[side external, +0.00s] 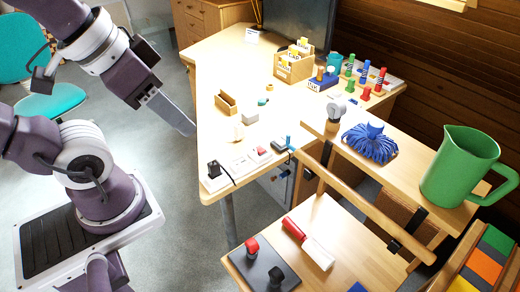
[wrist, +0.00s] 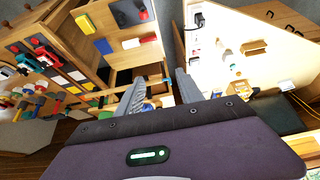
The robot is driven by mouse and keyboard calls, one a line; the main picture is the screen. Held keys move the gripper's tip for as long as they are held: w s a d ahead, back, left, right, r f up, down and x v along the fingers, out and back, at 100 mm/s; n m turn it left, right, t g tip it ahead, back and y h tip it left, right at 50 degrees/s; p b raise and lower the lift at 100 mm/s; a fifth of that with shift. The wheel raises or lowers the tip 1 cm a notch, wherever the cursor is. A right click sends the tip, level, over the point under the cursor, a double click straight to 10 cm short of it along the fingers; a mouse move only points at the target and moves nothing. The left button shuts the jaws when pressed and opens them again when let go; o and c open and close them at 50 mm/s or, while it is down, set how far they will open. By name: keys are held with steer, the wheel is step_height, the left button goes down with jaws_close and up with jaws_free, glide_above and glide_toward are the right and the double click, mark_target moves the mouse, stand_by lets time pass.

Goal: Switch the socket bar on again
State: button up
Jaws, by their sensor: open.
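The white socket bar (side external: 238,166) lies near the front edge of the light wooden desk in the side view. A black plug (side external: 214,170) with a cable sits at its near left end. A red switch (side external: 262,151) shows toward its far right end; whether it is pressed in or lit is too small to tell. In the wrist view the bar (wrist: 194,45) is at the upper right, with the black plug (wrist: 199,20) at its top. My gripper (side external: 191,131) is in the air beyond the desk's left edge, apart from the bar. In the wrist view its fingers (wrist: 160,78) are spread and empty.
A wooden holder (side external: 226,103) and small items lie behind the bar. A blue tufted object (side external: 370,143) and a green jug (side external: 460,167) stand to the right. Floor is open left of the desk.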

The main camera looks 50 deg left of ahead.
steer(key=shift+c, duration=0.4)
jaws_close()
stand_by(1.2)
